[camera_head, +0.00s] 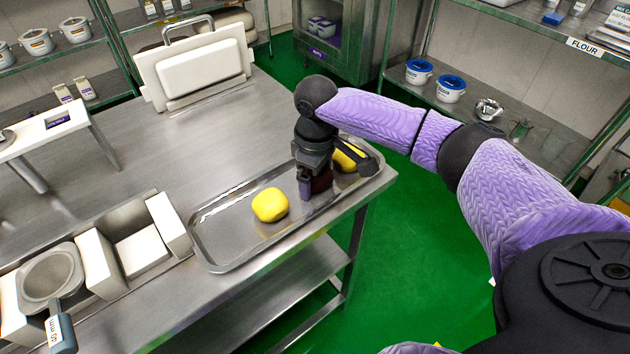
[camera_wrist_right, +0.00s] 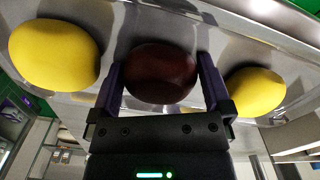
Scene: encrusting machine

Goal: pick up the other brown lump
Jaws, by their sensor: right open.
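A dark brown lump (camera_wrist_right: 160,72) lies on the metal tray (camera_head: 215,262). In the head view the brown lump (camera_head: 322,181) is mostly hidden behind my right gripper (camera_head: 318,190). In the right wrist view my right gripper (camera_wrist_right: 160,95) is open, with one finger on each side of the brown lump; whether the fingers touch it I cannot tell. One yellow lump (camera_head: 270,205) lies on the tray to the left of the gripper. Another yellow lump (camera_head: 348,157) lies partly hidden behind the gripper. My left gripper is not in view.
The tray sits along the front edge of the steel table (camera_head: 150,130). A white machine part (camera_head: 200,68) stands at the back of the table.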

